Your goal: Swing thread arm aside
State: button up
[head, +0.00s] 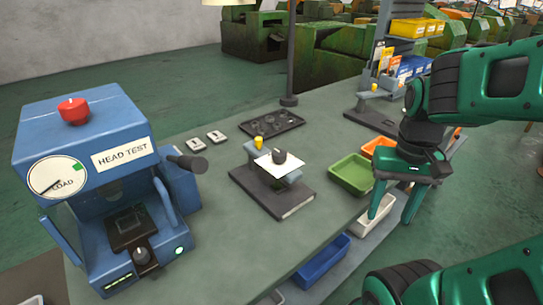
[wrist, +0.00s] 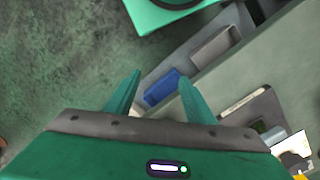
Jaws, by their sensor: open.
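A small fixture stands on a dark base plate (head: 290,203) in the middle of the bench. It has a white plate (head: 266,172), a dark knob (head: 279,156) and a yellow knob (head: 258,142). I cannot tell for sure which part is the thread arm. In the wrist view part of this fixture's dark base (wrist: 262,108) shows at the right edge, with the white plate (wrist: 294,146) partly cut off. My gripper (head: 391,217) is open and empty, pointing down to the right of the fixture and apart from it. Its two fingers show in the wrist view (wrist: 159,77).
A blue head test machine (head: 95,140) with a red button stands at the left. A green bin (head: 352,174) and an orange bin (head: 378,146) lie between fixture and gripper. A black tray (head: 271,124) lies behind. A blue bin (head: 322,260) hangs below the bench's front edge.

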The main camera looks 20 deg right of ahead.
jog(key=shift+c, duration=0.3)
jog(key=shift+s+r, duration=0.25)
jog(key=c, duration=0.3)
jog(key=n+t+h, duration=0.1)
jog(key=t+h, duration=0.1)
jog(key=t, duration=0.2)
send_near(258, 138)
jog(key=x, duration=0.8)
jog(key=shift+f, duration=0.25)
grip_shut()
